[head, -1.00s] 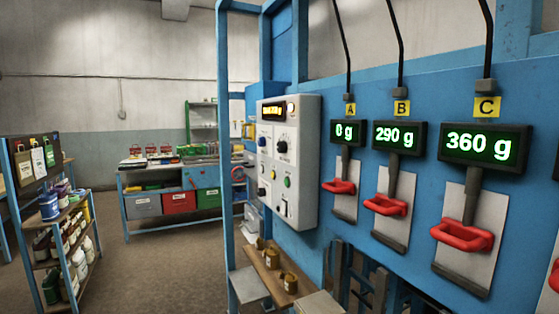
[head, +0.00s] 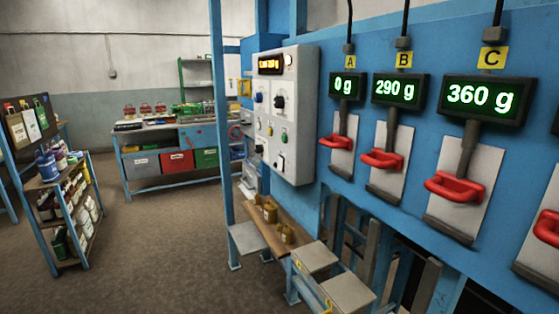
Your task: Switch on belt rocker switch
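A pale grey control box (head: 303,130) is mounted on the blue frame near the middle of the head view. Its front carries an amber display (head: 270,65), dark knobs (head: 279,101), small buttons and a green round button or lamp (head: 284,137). A small dark element (head: 282,161) sits low on the front. It is too small to tell whether it is the belt rocker switch or which way it is set. Neither of my grippers is in view.
Right of the box, a blue panel holds stations with red handles (head: 381,160) and displays reading 0 g, 290 g and 360 g. Below stand a wooden shelf (head: 262,228) with brass-coloured pieces and grey-topped stands (head: 315,257). Open floor (head: 150,250) lies left, between a shelf rack and a workbench.

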